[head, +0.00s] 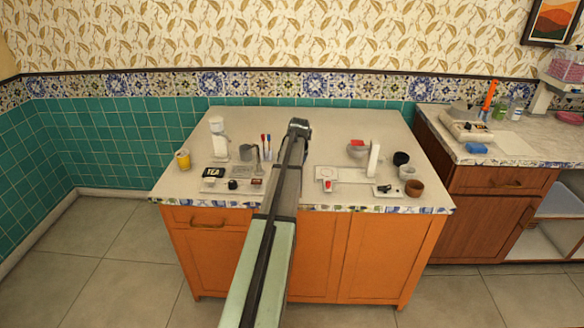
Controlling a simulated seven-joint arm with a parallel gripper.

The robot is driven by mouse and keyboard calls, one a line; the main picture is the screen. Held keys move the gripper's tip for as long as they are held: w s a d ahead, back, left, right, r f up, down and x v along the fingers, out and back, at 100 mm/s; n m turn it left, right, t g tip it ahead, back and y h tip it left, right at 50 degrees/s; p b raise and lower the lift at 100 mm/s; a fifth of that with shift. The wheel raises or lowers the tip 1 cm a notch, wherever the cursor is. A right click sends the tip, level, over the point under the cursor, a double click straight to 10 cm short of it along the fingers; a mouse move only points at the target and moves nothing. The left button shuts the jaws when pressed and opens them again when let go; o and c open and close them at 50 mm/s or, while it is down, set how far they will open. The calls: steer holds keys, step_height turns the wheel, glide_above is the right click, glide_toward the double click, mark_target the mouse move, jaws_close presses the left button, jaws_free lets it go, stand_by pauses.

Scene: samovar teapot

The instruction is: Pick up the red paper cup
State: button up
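My arm reaches up from the bottom middle, over the white-topped orange cabinet (310,195). My gripper (298,126) is a small dark shape at its far end, and whether it is open or shut cannot be seen. No red paper cup is clearly recognisable. A small red shape (357,143) shows at the top of a grey bowl (356,154) right of my gripper; I cannot tell whether it is the cup. Another small red item (327,184) lies on a white tray nearer the front. My gripper appears apart from both.
A white cylinder (373,160) stands beside the bowl. Dark, white and brown cups (414,189) are at the right. Left are a yellow cup (183,160), a white grinder-like item (218,140), a TEA box (215,172) and a grey holder with pens. The back of the top is clear.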

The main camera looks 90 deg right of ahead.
steer(key=shift+c, duration=0.2)
steer(key=c, duration=0.7)
